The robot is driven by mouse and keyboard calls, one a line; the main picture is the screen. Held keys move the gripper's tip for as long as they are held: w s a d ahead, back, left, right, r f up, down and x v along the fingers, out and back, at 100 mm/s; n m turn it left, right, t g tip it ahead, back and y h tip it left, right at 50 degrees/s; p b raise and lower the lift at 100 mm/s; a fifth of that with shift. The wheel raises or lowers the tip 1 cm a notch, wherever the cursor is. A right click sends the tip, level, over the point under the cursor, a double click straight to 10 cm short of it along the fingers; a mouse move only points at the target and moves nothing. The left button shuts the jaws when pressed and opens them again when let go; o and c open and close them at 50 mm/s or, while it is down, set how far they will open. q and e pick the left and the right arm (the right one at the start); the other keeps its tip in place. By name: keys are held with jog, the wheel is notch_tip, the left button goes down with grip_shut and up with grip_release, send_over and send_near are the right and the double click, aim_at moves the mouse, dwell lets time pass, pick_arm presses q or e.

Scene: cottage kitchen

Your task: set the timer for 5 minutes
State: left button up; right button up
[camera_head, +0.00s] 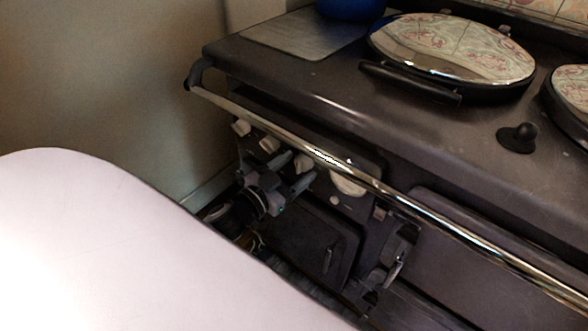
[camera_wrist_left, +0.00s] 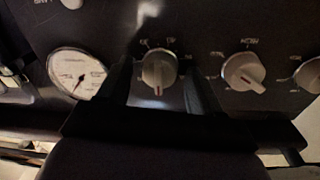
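The oven's control panel (camera_wrist_left: 215,20) carries a row of pale knobs and a round white dial (camera_wrist_left: 77,74) with a dark needle. One knob (camera_wrist_left: 158,70) is between the two dark fingers of my left gripper (camera_wrist_left: 158,90), with gaps showing at its sides. A small reddish mark on it points down in the left wrist view. Another knob (camera_wrist_left: 243,72) is to its right. In the head view my left gripper (camera_head: 292,184) is at the panel, under the rail. Which knob is the timer cannot be read. My right gripper is not in view.
A shiny metal rail (camera_head: 330,158) runs across the front of the dark range cooker (camera_head: 300,80), just above my left gripper. A round lid (camera_head: 455,50) with a black handle is on top. A wall (camera_head: 120,90) stands to the left. Oven doors (camera_head: 305,245) are below.

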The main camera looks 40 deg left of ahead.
pick_arm(q)
jog(key=c, duration=0.9)
jog(key=m+p, duration=0.2)
jog(key=m, duration=0.3)
jog(key=shift+a, duration=0.1)
jog(key=o, duration=1.1)
jog(key=shift+s+a+r, duration=0.1)
jog(key=shift+s+a, duration=0.05)
jog(key=shift+s, duration=1.05)
jog(key=shift+s+a, duration=0.15)
jog(key=shift+s, duration=1)
jog(key=shift+s+a+r, duration=0.1)
jog(key=shift+s+a, duration=0.05)
jog(key=shift+s, duration=1.05)
